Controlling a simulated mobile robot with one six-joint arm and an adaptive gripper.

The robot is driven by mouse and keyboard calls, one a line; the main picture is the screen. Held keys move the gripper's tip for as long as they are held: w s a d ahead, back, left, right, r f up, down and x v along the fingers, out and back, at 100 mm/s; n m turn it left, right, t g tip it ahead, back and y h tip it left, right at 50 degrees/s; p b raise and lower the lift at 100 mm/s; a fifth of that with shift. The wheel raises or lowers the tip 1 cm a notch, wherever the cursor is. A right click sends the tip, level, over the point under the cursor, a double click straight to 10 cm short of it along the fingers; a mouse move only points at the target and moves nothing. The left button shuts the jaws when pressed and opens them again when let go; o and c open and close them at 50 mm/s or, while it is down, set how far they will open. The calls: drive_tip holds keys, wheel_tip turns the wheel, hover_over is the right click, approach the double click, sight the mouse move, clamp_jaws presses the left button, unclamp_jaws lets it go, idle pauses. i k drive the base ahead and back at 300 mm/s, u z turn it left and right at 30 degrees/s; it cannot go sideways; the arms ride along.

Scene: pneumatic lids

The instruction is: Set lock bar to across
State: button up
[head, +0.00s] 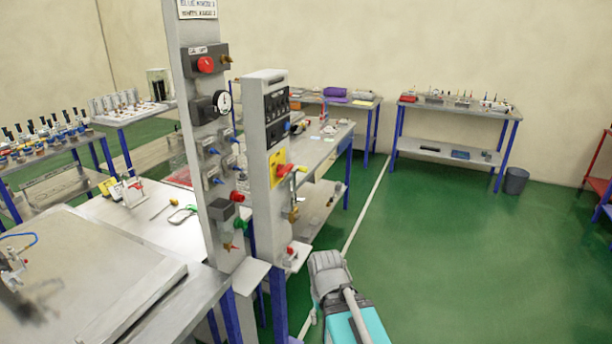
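The lock bar cannot be picked out for sure. A grey upright panel (265,150) stands near the middle and carries a yellow plate (277,166) with a red handle (285,169) across it. Below this, on the same panel, is a small brass-coloured fitting (293,213), upright and too small to read clearly. A red knob (291,250) sits near the panel's foot. Part of my own body, grey and teal, shows at the bottom centre. I cannot make out any gripper fingers in the view.
A taller grey panel (196,130) with a gauge (222,102) and several valves stands just left. A bench (75,275) with a large grey lid fills the lower left. Other benches line the walls. Green floor (450,260) is open at right; a bin (515,181) stands beyond.

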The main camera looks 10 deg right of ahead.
sight(296, 167)
drive_tip(key=k, duration=0.5)
drive_tip(key=z, duration=0.3)
drive_tip(key=i, duration=1.4)
drive_tip(key=u, duration=0.3)
